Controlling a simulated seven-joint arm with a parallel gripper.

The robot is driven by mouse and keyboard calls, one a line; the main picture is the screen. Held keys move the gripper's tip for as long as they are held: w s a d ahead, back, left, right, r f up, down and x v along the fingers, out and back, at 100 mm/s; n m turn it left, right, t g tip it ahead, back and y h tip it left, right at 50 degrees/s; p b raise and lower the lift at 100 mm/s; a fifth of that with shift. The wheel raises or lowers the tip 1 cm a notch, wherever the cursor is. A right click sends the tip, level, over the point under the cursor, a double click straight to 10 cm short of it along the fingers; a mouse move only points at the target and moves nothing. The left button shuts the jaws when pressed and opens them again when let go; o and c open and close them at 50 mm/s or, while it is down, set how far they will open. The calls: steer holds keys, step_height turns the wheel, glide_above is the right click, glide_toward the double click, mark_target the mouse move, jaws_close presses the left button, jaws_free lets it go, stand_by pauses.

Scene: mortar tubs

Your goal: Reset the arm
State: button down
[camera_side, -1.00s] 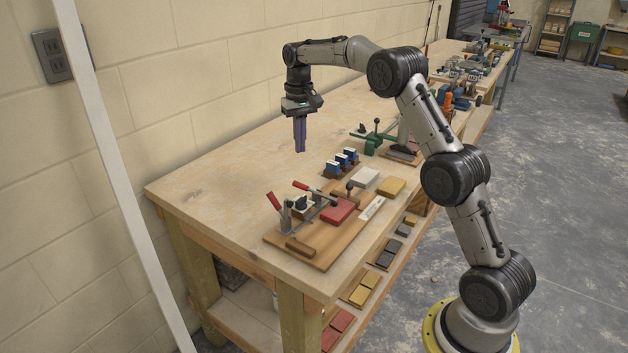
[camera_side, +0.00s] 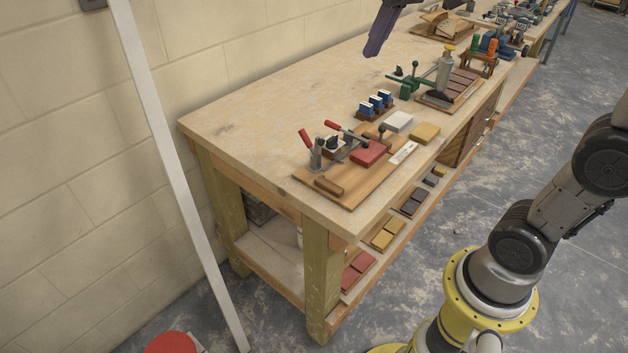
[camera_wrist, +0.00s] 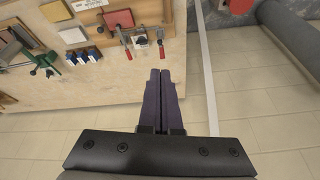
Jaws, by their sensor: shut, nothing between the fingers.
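My gripper (camera_side: 372,50) shows at the top edge of the side view, with only its purple fingers in the picture. It hangs in the air above the far part of the workbench (camera_side: 260,108). In the wrist view its two purple fingers (camera_wrist: 160,72) lie side by side, closed together with nothing between them. The rest of the wrist and upper arm is cut off in the side view.
A board with red-handled clamps (camera_side: 340,180) and a red block (camera_side: 369,152) lies on the bench. Behind are white (camera_side: 398,121) and yellow blocks (camera_side: 425,133), blue-topped pieces (camera_side: 376,103) and a green clamp (camera_side: 408,85). A white post (camera_side: 165,160) stands left. The bench's left part is clear.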

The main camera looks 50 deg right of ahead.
steer(key=s+a+f+n+t, duration=0.1)
steer(key=s+a+f+n, duration=0.1)
steer(key=s+f, duration=1.1)
steer(key=s+a, duration=0.1)
steer(key=s, duration=0.2)
steer(key=shift+s+a+n, duration=0.25)
steer(key=shift+a+n, duration=0.05)
steer(key=shift+n, duration=0.1)
